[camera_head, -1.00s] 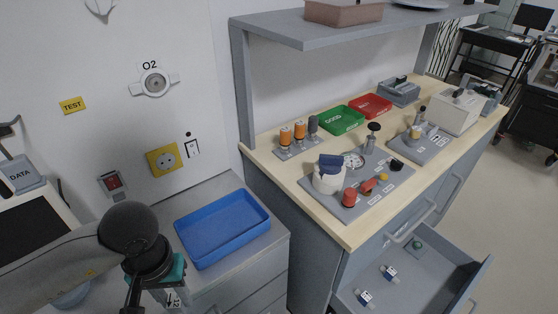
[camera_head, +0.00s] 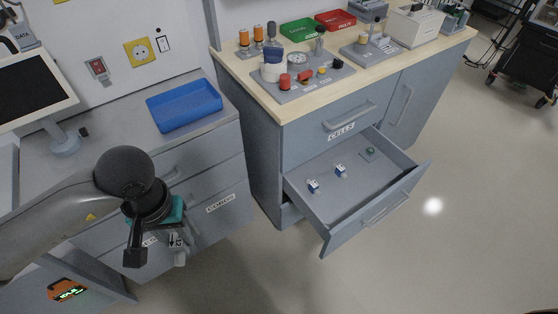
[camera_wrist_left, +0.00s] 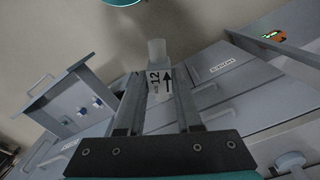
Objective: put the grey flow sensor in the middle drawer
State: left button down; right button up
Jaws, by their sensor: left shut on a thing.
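The flow sensor (camera_head: 179,257) is a pale grey piece with a white label and a black arrow. My left gripper (camera_head: 176,238) is shut on it in front of the left cabinet's drawers. The open drawer (camera_head: 377,211) is in the right cabinet, between a closed drawer above and another front below. It holds two small blue-and-white parts (camera_head: 341,170) and a grey-green part (camera_head: 370,153). It also shows in the left wrist view (camera_wrist_left: 62,92). My right gripper is out of view.
A blue tray (camera_head: 184,106) stands on the left counter. The wooden worktop (camera_head: 262,88) above the open drawer carries a panel with a gauge, and green and red trays (camera_head: 336,19). The floor (camera_head: 400,270) before the open drawer is clear.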

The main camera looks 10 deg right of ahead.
aim_at(363, 173)
jog(key=l+u, duration=0.15)
jog(key=l, duration=0.35)
jog(key=k+l+u, duration=0.1)
jog(key=l, duration=0.4)
jog(key=k+l+u, duration=0.15)
jog(key=l, duration=0.3)
jog(key=l+u, duration=0.15)
jog(key=l, duration=0.35)
jog(key=i+l+u, duration=0.2)
jog(key=l, duration=1)
jog(key=l+u, duration=0.2)
jog(key=l, duration=0.95)
